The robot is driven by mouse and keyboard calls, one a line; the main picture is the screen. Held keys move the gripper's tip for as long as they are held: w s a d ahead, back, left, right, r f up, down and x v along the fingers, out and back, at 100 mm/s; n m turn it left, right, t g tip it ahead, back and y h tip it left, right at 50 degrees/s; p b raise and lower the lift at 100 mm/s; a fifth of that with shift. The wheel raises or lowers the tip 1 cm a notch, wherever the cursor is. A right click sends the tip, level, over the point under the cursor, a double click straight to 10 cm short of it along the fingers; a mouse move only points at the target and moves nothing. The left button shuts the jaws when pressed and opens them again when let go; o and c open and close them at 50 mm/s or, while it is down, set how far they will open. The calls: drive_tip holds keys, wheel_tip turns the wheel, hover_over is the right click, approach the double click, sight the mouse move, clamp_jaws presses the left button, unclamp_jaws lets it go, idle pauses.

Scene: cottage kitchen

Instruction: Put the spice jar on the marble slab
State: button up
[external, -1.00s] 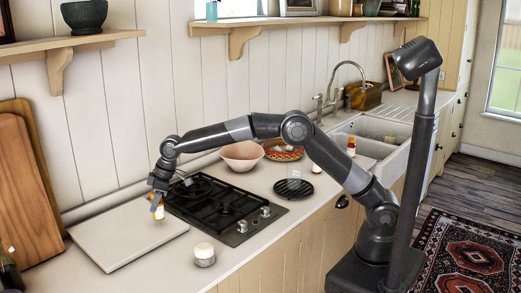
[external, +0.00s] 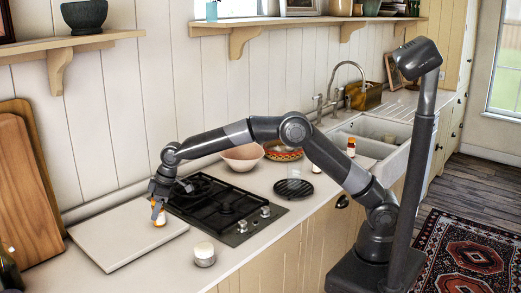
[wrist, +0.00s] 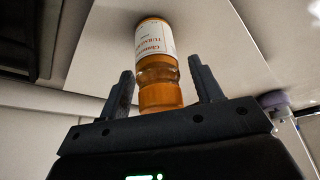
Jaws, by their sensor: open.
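The spice jar (external: 160,218) is small, with orange contents or cap and a white label. In the external view it appears upright at the right part of the pale marble slab (external: 112,238). In the wrist view the jar (wrist: 158,65) is between my two fingers, with gaps visible on both sides, and its far end meets the slab (wrist: 225,45). My gripper (external: 158,205) is open around the jar's upper part from above; it also shows in the wrist view (wrist: 163,95).
The black gas hob (external: 225,210) lies just right of the slab. A white-lidded jar (external: 204,255) stands in front. Wooden boards (external: 30,190) lean at the left. A pink bowl (external: 242,158) and the sink (external: 375,135) are farther right. The slab's left part is clear.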

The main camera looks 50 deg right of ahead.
drive_tip(key=v, duration=1.2)
drive_tip(key=shift+r, duration=0.2)
drive_tip(key=s+d+r+m+t+h, duration=0.1)
drive_tip(key=s+d+r+m, duration=0.2)
drive_tip(key=d, duration=0.7)
drive_tip(key=s+d+r+m, duration=0.1)
drive_tip(key=s+d+r, duration=0.2)
drive_tip(key=s+d, duration=0.45)
drive_tip(key=s+d+r+m+t+h, duration=0.1)
drive_tip(key=s+d+r, duration=0.15)
drive_tip(key=d, duration=0.95)
drive_tip(key=s+d+f+m+h, duration=0.1)
drive_tip(key=s+d+f+m, duration=0.2)
drive_tip(key=s+d, duration=0.5)
drive_tip(key=s+d+f+m, duration=0.3)
drive_tip(key=s+d+f, duration=0.2)
drive_tip(key=s, duration=0.8)
drive_tip(key=d, duration=0.2)
drive_tip(key=shift+d+f+t+h, duration=0.2)
drive_tip(key=shift+d+t+h, duration=0.2)
